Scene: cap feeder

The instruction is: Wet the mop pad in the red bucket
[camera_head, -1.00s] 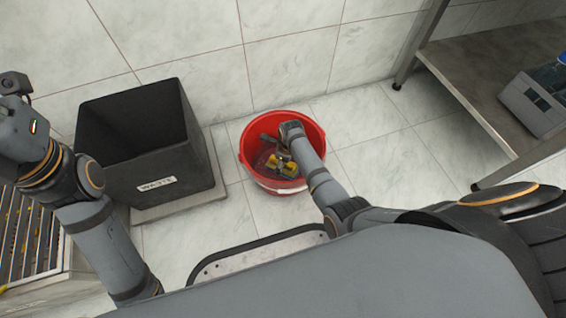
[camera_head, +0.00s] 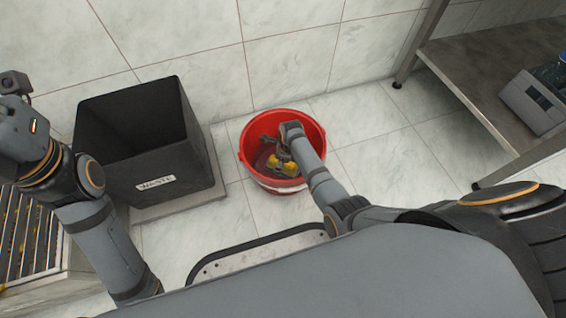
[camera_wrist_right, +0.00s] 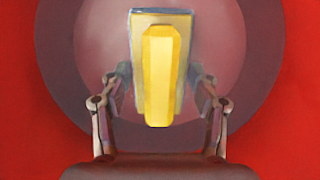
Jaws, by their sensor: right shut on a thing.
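The red bucket (camera_head: 262,181) stands on the tiled floor near the wall. My right gripper (camera_head: 284,158) reaches down inside it. It is shut on the mop pad (camera_head: 283,166), which has a yellow grip on top and a pale, bluish-edged body under it. In the right wrist view the mop pad (camera_wrist_right: 158,70) sits between the two fingers of my right gripper (camera_wrist_right: 160,82). A dull reddish round area around it looks like water, and the lower parts of pad and fingers look tinted. My left wrist is at the left edge; its fingers are out of view.
A black waste bin (camera_head: 190,150) stands left of the bucket on a low grey base (camera_head: 208,197). A metal rack (camera_head: 25,235) is at the lower left. A steel table (camera_head: 465,75) with a grey box (camera_head: 533,103) is at the right. Floor right of the bucket is clear.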

